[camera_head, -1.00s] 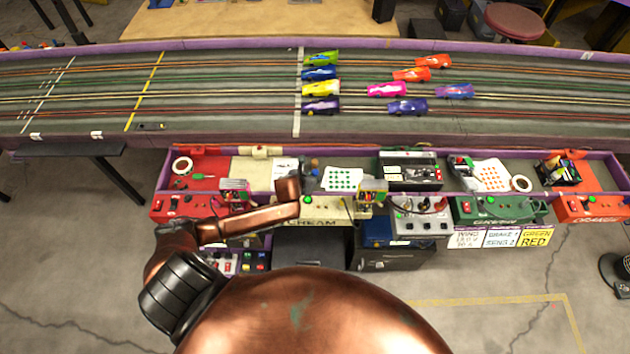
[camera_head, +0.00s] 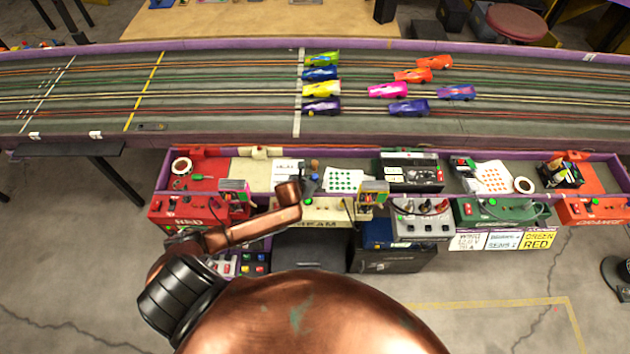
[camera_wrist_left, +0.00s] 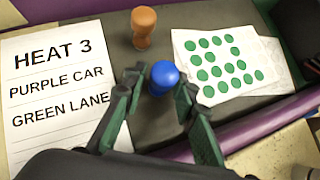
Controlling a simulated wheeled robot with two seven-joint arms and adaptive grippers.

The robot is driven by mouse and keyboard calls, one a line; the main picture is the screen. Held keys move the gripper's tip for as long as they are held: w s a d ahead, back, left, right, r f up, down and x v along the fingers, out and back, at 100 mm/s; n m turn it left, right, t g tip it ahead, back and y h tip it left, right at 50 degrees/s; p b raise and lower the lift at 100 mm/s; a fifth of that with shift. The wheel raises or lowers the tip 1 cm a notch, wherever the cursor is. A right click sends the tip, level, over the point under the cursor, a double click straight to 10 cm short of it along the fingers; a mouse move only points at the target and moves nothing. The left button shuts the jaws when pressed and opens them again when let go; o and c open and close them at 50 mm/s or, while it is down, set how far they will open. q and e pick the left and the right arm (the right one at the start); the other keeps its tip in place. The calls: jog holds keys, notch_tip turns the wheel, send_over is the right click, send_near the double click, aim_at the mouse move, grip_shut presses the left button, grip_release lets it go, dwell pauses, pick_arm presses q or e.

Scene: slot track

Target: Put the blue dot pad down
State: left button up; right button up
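The blue dot pad (camera_wrist_left: 164,76) has a round blue knob and is upright between the fingertips of my left gripper (camera_wrist_left: 160,88) in the left wrist view. The two dark green fingers are apart. A narrow gap shows on the pad's left side; the right finger is close to it or touching. The pad's base is partly hidden, and it looks to be at the tray floor. In the head view my left gripper (camera_head: 309,184) is small and partly behind the wrist. An orange-brown dot pad (camera_wrist_left: 143,27) stands just beyond it. My right gripper is not seen.
A sheet with green dots (camera_wrist_left: 222,62) lies right of the gripper, and a "HEAT 3" card (camera_wrist_left: 58,85) lies left. The purple tray rim (camera_wrist_left: 270,120) runs close by. Control boxes line the front. Slot cars stand on the track (camera_head: 220,90) behind.

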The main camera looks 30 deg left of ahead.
pick_arm(q)
jog(key=shift+o, duration=1)
jog(key=shift+r, duration=0.15)
jog(key=shift+s+r, duration=0.2)
jog(key=shift+r, duration=0.15)
jog(key=p+v, duration=0.2)
jog(key=v, duration=0.9)
jog(key=shift+s+p, duration=0.15)
jog(key=shift+p, duration=0.2)
